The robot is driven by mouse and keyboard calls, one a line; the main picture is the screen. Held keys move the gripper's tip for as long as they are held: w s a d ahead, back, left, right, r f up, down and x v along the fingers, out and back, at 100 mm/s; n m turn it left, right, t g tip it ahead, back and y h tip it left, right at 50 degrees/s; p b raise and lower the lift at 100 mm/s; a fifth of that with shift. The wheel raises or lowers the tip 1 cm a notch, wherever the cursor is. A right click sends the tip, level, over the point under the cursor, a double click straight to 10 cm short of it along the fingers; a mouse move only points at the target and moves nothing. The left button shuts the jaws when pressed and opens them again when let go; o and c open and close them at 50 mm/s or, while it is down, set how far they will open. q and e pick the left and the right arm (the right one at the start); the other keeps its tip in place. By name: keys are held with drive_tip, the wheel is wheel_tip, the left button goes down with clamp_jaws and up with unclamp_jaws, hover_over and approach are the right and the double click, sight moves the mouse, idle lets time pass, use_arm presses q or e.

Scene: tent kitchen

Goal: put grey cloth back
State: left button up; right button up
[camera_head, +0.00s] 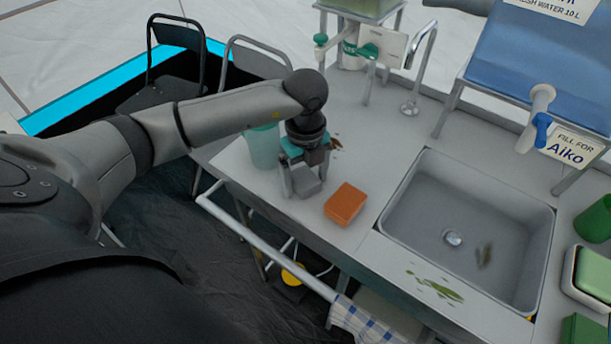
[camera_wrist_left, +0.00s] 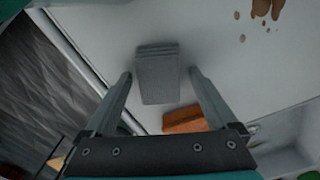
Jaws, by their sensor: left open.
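The grey cloth (camera_head: 306,181) is a small folded block on the counter, left of the orange sponge. My left gripper (camera_head: 299,180) points down over the cloth, with its fingers on either side of it. In the left wrist view the cloth (camera_wrist_left: 158,73) lies ahead, between the two open fingertips (camera_wrist_left: 160,76), with a gap on both sides. The fingers are open and hold nothing. My right gripper does not show.
An orange sponge (camera_head: 345,204) lies just right of the cloth. A teal cup (camera_head: 263,147) stands close behind the left gripper. The sink (camera_head: 468,227) is to the right. A front rail (camera_head: 265,246) carries a checked towel (camera_head: 362,322). Brown and green stains mark the counter.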

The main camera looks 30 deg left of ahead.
sight(306, 177)
use_arm(q)
drive_tip(key=shift+r, duration=0.55)
wheel_tip(306, 177, up, 11)
drive_tip(key=p, duration=0.2)
drive_tip(key=shift+r, duration=0.15)
drive_tip(key=shift+d, duration=0.1)
